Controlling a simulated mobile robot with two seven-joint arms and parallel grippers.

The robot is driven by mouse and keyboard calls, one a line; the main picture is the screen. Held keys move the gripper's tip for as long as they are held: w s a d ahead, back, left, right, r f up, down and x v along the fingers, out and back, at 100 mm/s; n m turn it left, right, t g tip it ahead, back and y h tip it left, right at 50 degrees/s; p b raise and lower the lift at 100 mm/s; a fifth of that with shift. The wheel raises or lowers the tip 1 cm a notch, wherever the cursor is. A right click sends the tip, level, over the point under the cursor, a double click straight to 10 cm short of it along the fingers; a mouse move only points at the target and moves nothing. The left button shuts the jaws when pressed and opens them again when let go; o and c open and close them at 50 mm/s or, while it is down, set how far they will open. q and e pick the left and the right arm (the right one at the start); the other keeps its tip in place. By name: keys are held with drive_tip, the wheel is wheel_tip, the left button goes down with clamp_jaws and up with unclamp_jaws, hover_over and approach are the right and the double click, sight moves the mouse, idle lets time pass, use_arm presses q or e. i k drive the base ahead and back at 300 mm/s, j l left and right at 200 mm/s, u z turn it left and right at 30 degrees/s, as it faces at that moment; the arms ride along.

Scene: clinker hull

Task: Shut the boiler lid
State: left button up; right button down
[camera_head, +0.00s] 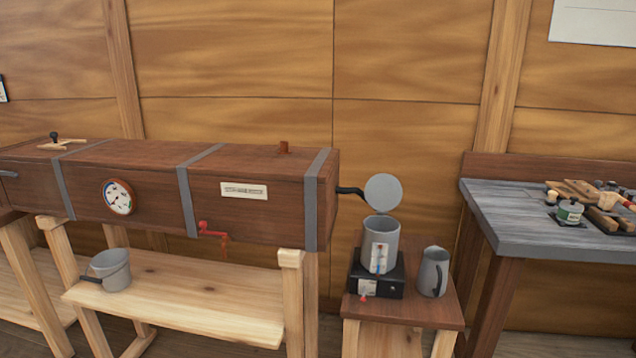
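The boiler (381,243) is a grey metal cylinder standing on a black base (378,276) on a small wooden stand. Its round grey lid (383,193) is open, tilted up nearly upright at the back of the boiler's rim. Neither of my grippers is in view.
A grey jug (433,272) stands right of the boiler on the small stand (412,310). A long wooden steam box (150,190) with a dark pipe is at left. A grey pot (112,270) sits on the shelf below. A workbench (540,225) with tools is at right.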

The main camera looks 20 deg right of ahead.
sight(383, 192)
drive_tip(key=u, duration=1.5)
drive_tip(key=k+l+u, duration=0.1)
drive_tip(key=l+u, duration=0.25)
drive_tip(key=k+l+u, duration=0.15)
drive_tip(key=u, duration=0.2)
drive_tip(key=k+l, duration=0.3)
drive_tip(key=l, duration=0.15)
drive_tip(key=k+l, duration=0.3)
drive_tip(key=l, duration=0.15)
drive_tip(key=k+l, duration=0.3)
drive_tip(key=l, duration=0.15)
drive_tip(key=k+l, duration=0.3)
drive_tip(key=l, duration=0.15)
drive_tip(key=k+l, duration=0.35)
drive_tip(key=l, duration=0.15)
